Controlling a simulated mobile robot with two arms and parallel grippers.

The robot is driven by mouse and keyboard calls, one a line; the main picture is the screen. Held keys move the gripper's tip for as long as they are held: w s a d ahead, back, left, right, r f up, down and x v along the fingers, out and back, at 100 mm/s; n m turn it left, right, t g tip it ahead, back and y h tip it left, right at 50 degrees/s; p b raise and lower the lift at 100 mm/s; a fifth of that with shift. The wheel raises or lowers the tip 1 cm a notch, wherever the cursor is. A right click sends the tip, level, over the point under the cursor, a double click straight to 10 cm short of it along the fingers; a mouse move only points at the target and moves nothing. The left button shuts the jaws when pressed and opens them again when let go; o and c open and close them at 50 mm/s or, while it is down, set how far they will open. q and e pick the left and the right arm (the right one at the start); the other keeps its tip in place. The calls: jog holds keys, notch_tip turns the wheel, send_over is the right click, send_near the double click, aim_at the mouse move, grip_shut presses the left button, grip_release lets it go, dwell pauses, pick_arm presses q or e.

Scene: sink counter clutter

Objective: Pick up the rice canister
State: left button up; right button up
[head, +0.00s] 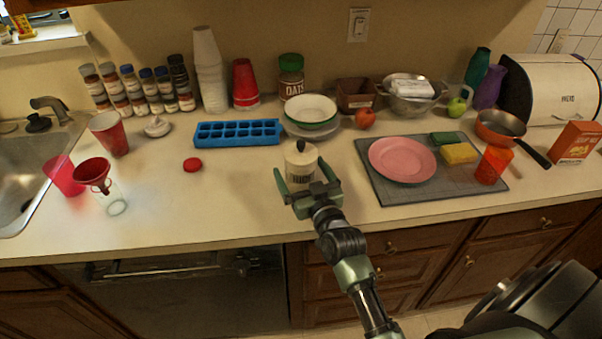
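The rice canister (300,160) is a cream, round canister with a dark knob on its lid and dark lettering low on its front. It stands upright on the counter near the middle of the head view. My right gripper (301,168) reaches in from the front, its fingers spread to the left and right of the canister. The fingers look apart from its sides, though contact is hard to judge. The palm hides the canister's lower front. My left gripper is not in view.
A blue ice tray (238,133) lies to the left and stacked bowls (311,112) stand close behind the canister. A grey mat (379,185) with a pink plate (402,159) lies to the right. The counter front left of the gripper is clear.

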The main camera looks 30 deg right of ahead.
jog(key=c, duration=1.9)
jog(key=shift+o, duration=0.3)
jog(key=shift+r, duration=0.1)
